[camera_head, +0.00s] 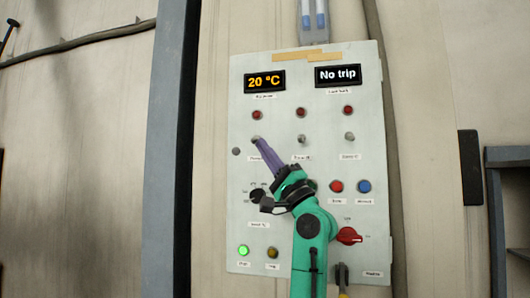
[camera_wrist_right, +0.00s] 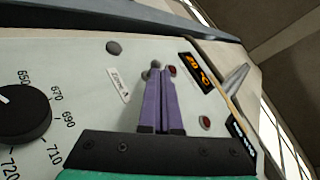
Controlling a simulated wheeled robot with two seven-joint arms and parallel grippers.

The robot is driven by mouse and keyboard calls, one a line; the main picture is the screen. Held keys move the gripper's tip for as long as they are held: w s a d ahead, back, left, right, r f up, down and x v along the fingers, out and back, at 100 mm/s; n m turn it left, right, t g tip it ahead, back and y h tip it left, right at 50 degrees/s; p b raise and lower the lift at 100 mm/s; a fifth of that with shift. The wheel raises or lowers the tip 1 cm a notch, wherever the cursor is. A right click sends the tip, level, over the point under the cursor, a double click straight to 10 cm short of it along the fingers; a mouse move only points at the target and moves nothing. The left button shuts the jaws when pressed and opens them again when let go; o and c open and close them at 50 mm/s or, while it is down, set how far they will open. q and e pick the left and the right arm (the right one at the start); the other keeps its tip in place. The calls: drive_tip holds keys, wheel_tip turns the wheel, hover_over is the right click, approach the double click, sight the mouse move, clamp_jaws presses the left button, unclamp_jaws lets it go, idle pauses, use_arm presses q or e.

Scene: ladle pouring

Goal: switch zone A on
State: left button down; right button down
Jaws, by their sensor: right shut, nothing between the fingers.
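The control panel (camera_head: 375,110) is mounted upright on the wall. The zone A switch (camera_wrist_right: 154,66) is a small grey toggle beside its "ZONE A" label (camera_wrist_right: 119,86) in the right wrist view. My right gripper (camera_head: 259,145) has purple fingers, shut and empty, with the tips at the zone A toggle. The fingers (camera_wrist_right: 160,84) partly cover the toggle, and I cannot tell whether they touch it or which way it is flipped. A red lamp (camera_head: 257,115) above it looks dark. My left gripper is not in view.
Two more toggles (camera_head: 302,139) (camera_head: 349,137) sit in the same row. Below are a black dial (camera_head: 257,196), red (camera_head: 336,186) and blue (camera_head: 364,186) buttons, a red rotary switch (camera_head: 349,236) and a lit green lamp (camera_head: 243,250). Displays read "20 °C" (camera_head: 265,81) and "No trip" (camera_head: 338,75).

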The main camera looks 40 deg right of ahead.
drive_tip(key=shift+s+a+r, duration=0.1)
drive_tip(key=shift+r, duration=0.05)
drive_tip(key=shift+s+a+r, duration=0.15)
drive_tip(key=shift+a+r, duration=0.15)
drive_tip(key=shift+r, duration=0.25)
drive_tip(key=b+v, duration=0.9)
drive_tip(key=v, duration=0.5)
drive_tip(key=shift+f, duration=0.25)
drive_tip(key=shift+s, duration=0.15)
